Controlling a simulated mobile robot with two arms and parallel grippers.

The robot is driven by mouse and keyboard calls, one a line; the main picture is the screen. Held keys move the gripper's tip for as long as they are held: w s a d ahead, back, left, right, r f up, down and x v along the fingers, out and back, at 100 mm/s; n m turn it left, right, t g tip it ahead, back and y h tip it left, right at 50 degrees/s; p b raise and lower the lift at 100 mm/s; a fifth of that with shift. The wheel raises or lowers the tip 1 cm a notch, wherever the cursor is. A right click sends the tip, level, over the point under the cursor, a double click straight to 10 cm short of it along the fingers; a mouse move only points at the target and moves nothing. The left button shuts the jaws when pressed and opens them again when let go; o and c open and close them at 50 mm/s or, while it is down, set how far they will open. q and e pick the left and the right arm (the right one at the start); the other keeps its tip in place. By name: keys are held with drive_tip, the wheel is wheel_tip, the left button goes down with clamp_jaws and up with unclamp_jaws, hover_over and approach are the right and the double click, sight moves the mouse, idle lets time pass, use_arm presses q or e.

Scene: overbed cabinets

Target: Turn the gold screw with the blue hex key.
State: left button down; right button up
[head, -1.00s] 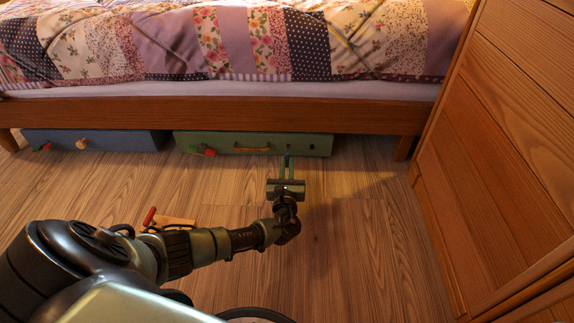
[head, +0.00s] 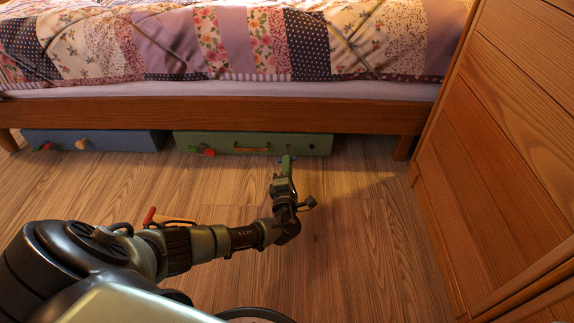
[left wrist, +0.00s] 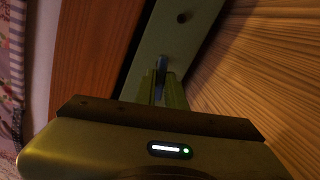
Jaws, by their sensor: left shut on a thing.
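My left gripper (head: 287,164) is in front of the right part of the green drawer front (head: 225,142) under the bed. Its fingers also show in the left wrist view (left wrist: 164,88). They are shut on a narrow blue-grey piece, the blue hex key (left wrist: 160,65), which points toward the green front. Most of the key is hidden between the fingers. I cannot make out the gold screw; the fingers and key cover that part of the front. My right gripper is not in view.
A blue drawer front (head: 120,141) is under the bed at the left. The bed's wooden rail (head: 220,112) runs low above both fronts. A red-handled thing (head: 150,215) lies partly behind my left arm. A wooden cabinet (head: 500,160) stands at the right. The floor between is clear.

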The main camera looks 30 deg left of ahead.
use_arm(q)
drive_tip(key=shift+n, duration=0.4)
drive_tip(key=shift+s+d, duration=0.1)
drive_tip(key=shift+s, duration=0.05)
drive_tip(key=shift+s+d+p, duration=0.35)
drive_tip(key=shift+s+p, duration=0.3)
drive_tip(key=shift+p, duration=0.1)
drive_tip(key=shift+p+v, duration=0.95)
drive_tip(key=shift+v, duration=0.25)
drive_tip(key=shift+p+v, duration=0.6)
drive_tip(key=shift+v, duration=0.4)
drive_tip(key=shift+s+d, duration=0.2)
drive_tip(key=shift+s, duration=0.05)
